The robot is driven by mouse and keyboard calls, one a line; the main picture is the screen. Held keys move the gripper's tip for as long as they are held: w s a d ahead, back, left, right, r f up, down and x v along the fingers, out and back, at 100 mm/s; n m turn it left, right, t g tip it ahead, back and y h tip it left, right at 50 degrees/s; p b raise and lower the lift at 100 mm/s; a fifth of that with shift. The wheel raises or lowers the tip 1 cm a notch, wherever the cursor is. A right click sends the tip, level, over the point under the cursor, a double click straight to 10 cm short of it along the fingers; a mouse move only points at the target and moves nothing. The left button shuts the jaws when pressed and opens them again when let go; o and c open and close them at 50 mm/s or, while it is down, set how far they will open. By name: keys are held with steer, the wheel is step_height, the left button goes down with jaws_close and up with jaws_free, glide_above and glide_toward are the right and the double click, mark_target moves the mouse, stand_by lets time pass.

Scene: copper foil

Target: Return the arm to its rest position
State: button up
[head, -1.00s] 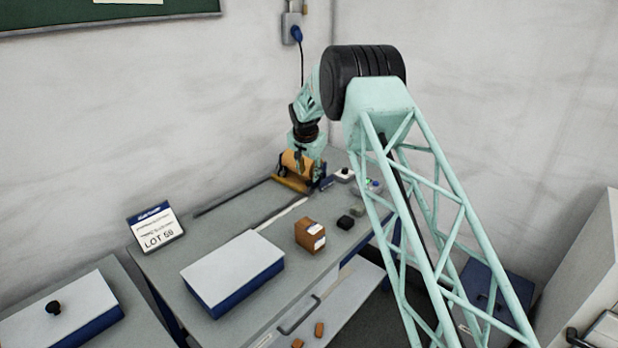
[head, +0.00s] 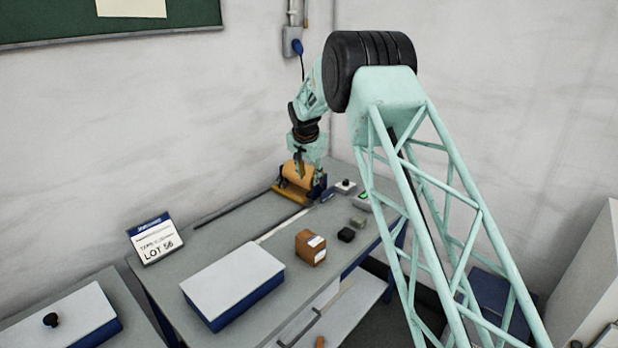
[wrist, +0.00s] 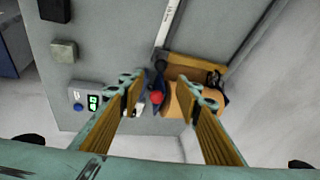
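My gripper (head: 304,168) hangs at the far end of the workbench (head: 215,240), just over an orange-copper foil roll (head: 297,177) on its holder. In the wrist view my gripper (wrist: 163,95) has its two fingers spread wide, with nothing held between them. The foil roll (wrist: 193,100) lies beyond and partly behind the right finger. A red knob (wrist: 157,97) on a blue part shows between the fingers. My arm reaches up and over from the right side of the head view.
A brown box (head: 310,247), a black block (head: 346,235) and a blue case with a white lid (head: 232,280) stand on the bench. A LOT 56 sign (head: 155,240) stands at the left edge. A small device with green display (wrist: 92,101) sits near the roll. Walls close in behind.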

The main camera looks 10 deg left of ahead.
steer(key=s+d+r+n+b, duration=0.1)
steer(key=s+d+r, duration=0.9)
steer(key=s+r, duration=0.25)
steer(key=s+d+r+n, duration=0.1)
steer(key=s+d+r, duration=0.95)
steer(key=r, duration=0.25)
steer(key=s+d+r, duration=0.2)
steer(key=s+d, duration=0.1)
steer(key=s, duration=0.5)
steer(key=s+d+r+n+b, duration=0.1)
steer(key=s+d+r, duration=0.15)
steer(key=s, duration=0.55)
steer(key=s+d+r, duration=0.2)
steer(key=s+d, duration=0.2)
steer(key=s, duration=0.3)
steer(key=s+d+f, duration=0.2)
steer(key=s, duration=0.9)
steer(key=s+d+f+n, duration=0.1)
steer(key=s+d+f, duration=0.1)
steer(key=s, duration=1)
steer(key=s+d+f+n+g+b, duration=0.1)
steer(key=s+f, duration=0.2)
steer(key=s, duration=0.9)
steer(key=shift+s+d+f, duration=0.2)
steer(key=shift+d+f, duration=0.15)
steer(key=shift+d, duration=0.05)
steer(key=shift+c, duration=0.4)
